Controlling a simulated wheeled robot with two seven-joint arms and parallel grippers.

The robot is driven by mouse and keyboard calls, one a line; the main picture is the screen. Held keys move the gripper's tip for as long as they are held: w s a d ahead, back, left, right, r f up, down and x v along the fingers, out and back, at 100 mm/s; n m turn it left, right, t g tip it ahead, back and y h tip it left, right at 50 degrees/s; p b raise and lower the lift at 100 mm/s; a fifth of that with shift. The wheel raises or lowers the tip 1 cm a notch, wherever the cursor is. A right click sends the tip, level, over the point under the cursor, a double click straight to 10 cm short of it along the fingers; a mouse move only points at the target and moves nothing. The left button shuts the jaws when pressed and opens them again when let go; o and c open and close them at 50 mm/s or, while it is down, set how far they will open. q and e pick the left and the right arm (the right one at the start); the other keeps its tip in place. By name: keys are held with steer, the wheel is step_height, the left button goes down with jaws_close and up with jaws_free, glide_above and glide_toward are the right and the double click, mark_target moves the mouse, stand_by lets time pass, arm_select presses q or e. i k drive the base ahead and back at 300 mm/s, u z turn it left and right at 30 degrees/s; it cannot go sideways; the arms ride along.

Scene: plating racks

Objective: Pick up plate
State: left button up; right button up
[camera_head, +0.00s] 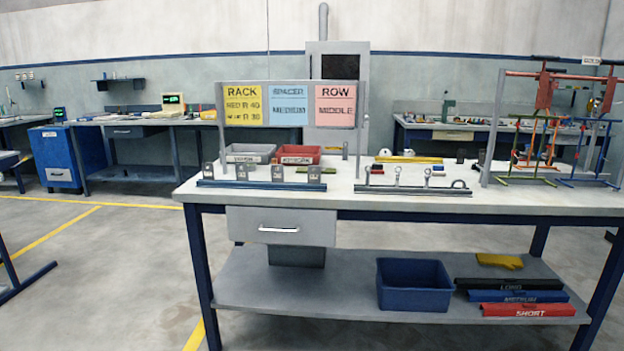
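Neither of my grippers is in the head view. No item is labelled as a plate. A second dark rail (412,190) to the right carries several grey pieces, some with rings or hooks. More small dark pieces (461,156) stand farther back. They are too small to identify.
A sign frame holds yellow RACK (242,105), blue SPACER and pink ROW cards. A grey bin (250,153) and red bin (297,154) sit behind the left rail. A blue crate (413,286) and labelled bars (525,310) lie on the lower shelf.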

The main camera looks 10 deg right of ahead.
mark_target(313, 177)
steer(key=z, duration=5.9)
steer(key=k, duration=0.75)
steer(key=u, duration=4.45)
steer(key=i, duration=0.2)
steer(key=z, duration=1.55)
steer(key=i, duration=0.95)
steer(key=u, duration=1.2)
